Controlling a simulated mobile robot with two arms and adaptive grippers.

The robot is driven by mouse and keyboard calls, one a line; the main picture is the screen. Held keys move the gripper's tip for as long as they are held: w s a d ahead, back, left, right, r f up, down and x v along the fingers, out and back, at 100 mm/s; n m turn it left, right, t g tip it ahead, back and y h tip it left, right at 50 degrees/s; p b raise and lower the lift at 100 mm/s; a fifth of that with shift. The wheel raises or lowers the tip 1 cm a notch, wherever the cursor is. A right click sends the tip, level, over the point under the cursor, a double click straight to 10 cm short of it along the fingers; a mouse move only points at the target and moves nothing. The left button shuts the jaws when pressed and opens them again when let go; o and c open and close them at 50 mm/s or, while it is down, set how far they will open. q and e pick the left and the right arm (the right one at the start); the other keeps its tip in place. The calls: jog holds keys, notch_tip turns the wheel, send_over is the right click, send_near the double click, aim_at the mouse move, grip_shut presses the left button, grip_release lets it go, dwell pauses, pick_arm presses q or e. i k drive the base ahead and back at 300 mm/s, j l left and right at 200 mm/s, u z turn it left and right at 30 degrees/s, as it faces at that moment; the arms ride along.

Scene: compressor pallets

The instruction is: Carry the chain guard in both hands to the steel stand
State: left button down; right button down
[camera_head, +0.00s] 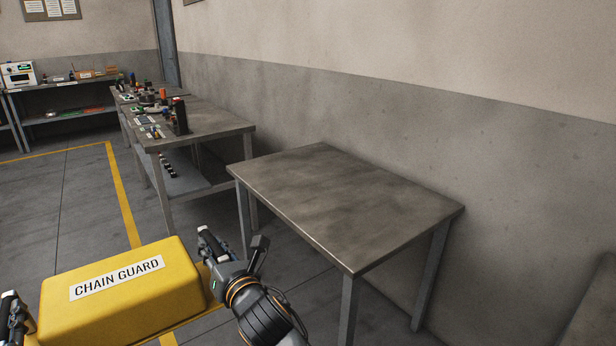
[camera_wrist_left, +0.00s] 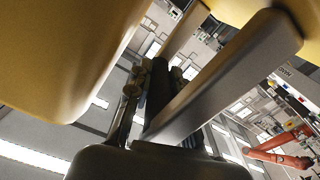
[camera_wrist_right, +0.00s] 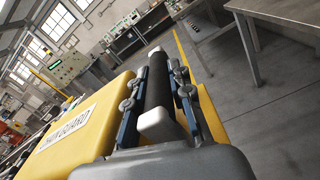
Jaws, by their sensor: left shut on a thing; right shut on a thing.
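The chain guard (camera_head: 125,300) is a yellow box-shaped cover with a white "CHAIN GUARD" label, held low at the front left of the head view. My right gripper (camera_head: 207,248) is shut on its right end; the right wrist view shows the fingers (camera_wrist_right: 157,85) around a dark bar beside the yellow body (camera_wrist_right: 90,130). My left gripper (camera_head: 12,312) is at its left end, partly cut off by the frame; the left wrist view shows the fingers (camera_wrist_left: 155,90) closed around a dark bar. The bare steel stand (camera_head: 345,205) is ahead and to the right, apart from the guard.
A workbench (camera_head: 205,122) with tools and small parts stands left of the stand against the grey wall. A shelf (camera_head: 70,84) with boxes is at the far left. A yellow floor line (camera_head: 122,195) runs between. The stand's top is empty; open floor lies at the left.

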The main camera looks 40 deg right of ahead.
aim_at(314, 190)
jog(key=i+l, duration=0.2)
jog(key=i, duration=0.25)
jog(key=i+l, duration=0.15)
jog(key=i, duration=2.1)
jog(key=i+z, duration=0.2)
jog(key=i, duration=0.5)
jog(key=z, duration=2.8)
